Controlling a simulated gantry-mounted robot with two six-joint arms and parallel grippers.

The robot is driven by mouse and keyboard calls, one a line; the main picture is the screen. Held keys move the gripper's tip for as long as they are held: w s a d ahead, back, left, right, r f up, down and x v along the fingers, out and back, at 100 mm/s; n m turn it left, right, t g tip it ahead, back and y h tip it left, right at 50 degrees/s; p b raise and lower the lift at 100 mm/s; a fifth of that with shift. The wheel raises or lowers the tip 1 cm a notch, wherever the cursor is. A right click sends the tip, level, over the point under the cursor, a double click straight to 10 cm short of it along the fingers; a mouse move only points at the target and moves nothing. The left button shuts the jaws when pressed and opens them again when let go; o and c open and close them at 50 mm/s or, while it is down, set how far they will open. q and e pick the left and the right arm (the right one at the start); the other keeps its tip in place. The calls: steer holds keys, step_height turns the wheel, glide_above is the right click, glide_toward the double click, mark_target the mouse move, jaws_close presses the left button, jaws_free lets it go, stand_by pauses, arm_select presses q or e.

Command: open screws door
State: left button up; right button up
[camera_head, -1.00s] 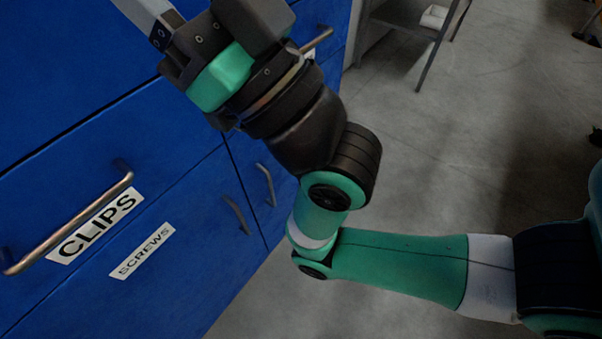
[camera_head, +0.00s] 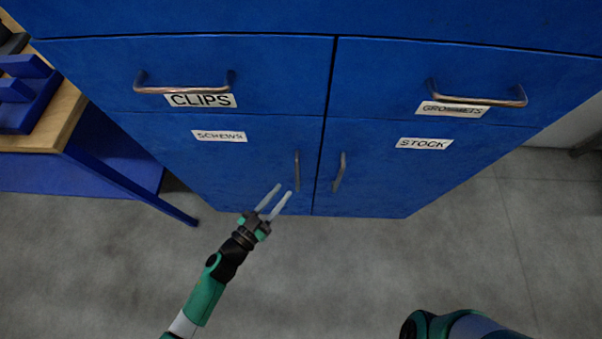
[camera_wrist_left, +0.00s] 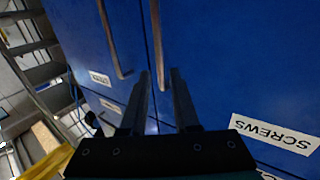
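The screws door (camera_head: 225,165) is the blue lower left cabinet door with a white SCREWS label (camera_head: 219,136); it is shut. Its upright metal handle (camera_head: 297,171) is near the door's right edge. My left gripper (camera_head: 279,199) is open in front of the door, with its fingertips just below and left of the handle. In the left wrist view, the gripper fingers (camera_wrist_left: 160,100) are apart, and the handle (camera_wrist_left: 157,45) lies ahead of and between their tips; contact cannot be told. The SCREWS label (camera_wrist_left: 275,134) shows there on the right. My right arm shows at the bottom right of the head view, its gripper out of frame.
The STOCK door (camera_head: 375,165) with its own handle (camera_head: 339,172) is shut to the right. CLIPS (camera_head: 186,84) and GROMMETS (camera_head: 478,97) drawer handles are above. A wooden-topped workbench (camera_head: 60,125) stands left. The grey floor in front is clear.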

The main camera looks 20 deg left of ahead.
mark_target(296, 176)
arm_select(q)
steer(key=w, duration=0.2)
steer(key=w+d+b, duration=0.1)
steer(key=w, duration=0.1)
steer(key=w+b, duration=0.1)
steer(key=w, duration=0.2)
steer(key=shift+d, duration=0.25)
steer(key=shift+w+d, duration=0.15)
steer(key=shift+w, duration=0.4)
jaws_close()
stand_by(0.4)
